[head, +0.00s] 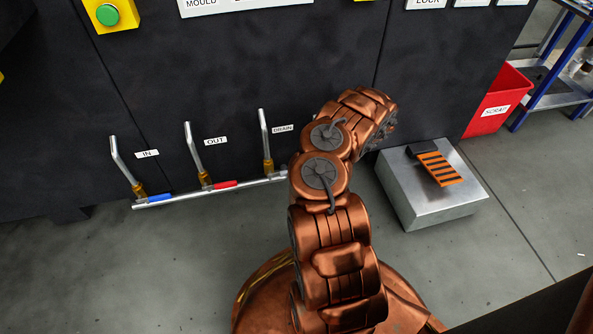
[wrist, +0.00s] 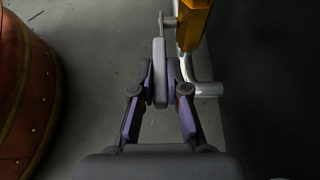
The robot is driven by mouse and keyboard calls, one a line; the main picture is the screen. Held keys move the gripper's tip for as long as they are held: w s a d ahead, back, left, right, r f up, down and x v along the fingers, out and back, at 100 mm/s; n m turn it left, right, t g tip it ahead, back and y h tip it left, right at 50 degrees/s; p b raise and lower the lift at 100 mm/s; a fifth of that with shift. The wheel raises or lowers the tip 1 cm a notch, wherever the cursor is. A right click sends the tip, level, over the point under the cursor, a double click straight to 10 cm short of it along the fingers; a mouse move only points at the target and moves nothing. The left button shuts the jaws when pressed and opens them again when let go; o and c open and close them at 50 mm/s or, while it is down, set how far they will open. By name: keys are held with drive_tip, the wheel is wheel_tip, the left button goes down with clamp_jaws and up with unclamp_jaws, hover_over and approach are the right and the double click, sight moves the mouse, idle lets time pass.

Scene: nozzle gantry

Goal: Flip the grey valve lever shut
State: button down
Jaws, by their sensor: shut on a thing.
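The grey valve lever (wrist: 159,58) shows in the wrist view, running from a brass valve body (wrist: 192,22) towards my camera. My gripper (wrist: 159,83) is shut on it, one finger pad on each side. In the head view my arm hides the gripper and the lever. There, the DRAIN valve (head: 268,167) shows just left of my arm, with its upright silver pipe. I cannot see its lever in that view.
The IN valve (head: 138,189) has a blue handle (head: 160,197); the OUT valve (head: 205,180) has a red one (head: 226,184). A silver pipe (head: 255,182) runs along them, by the dark wall. A metal box (head: 418,197) and red scrap bin (head: 484,120) stand right.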

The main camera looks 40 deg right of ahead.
drive_tip(key=shift+s+a+f, duration=0.1)
drive_tip(key=shift+a+f, duration=0.05)
drive_tip(key=shift+a, duration=0.05)
drive_tip(key=c, duration=1.2)
unclamp_jaws()
drive_tip(key=shift+o, duration=0.2)
drive_tip(key=shift+d, duration=0.1)
drive_tip(key=shift+d, duration=0.1)
drive_tip(key=v, duration=1.2)
